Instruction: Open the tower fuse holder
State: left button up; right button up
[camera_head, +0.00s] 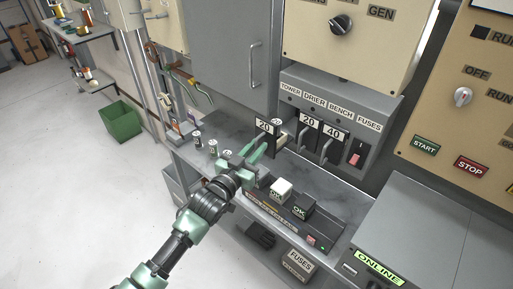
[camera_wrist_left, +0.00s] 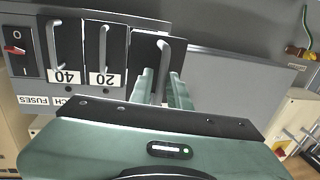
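The tower fuse holder (camera_head: 265,128) is the leftmost of three in the fuse box in the head view, marked 20. Its front stands out from the box, with a pale inner part showing behind it. In the left wrist view its black front (camera_wrist_left: 146,50) and metal handle (camera_wrist_left: 165,50) stand nearer than the other holders. My left gripper (camera_head: 258,149) is at this holder. In the left wrist view its green fingers (camera_wrist_left: 162,80) are on either side of the handle, with gaps visible, so it looks open. My right gripper is not in view.
Two more holders, 20 (camera_head: 309,133) and 40 (camera_head: 330,144), and a red switch (camera_head: 356,158) are to the right. Below, a bench holds a white block (camera_head: 281,188), a dark block (camera_head: 303,206) and small cylinders (camera_head: 213,146). A grey cabinet (camera_head: 230,55) is behind.

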pick_arm(q)
jog(key=b+v, duration=0.1)
jog(key=v, duration=0.6)
jog(key=shift+s+b, duration=0.25)
jog(key=shift+b, duration=0.05)
jog(key=shift+a, duration=0.15)
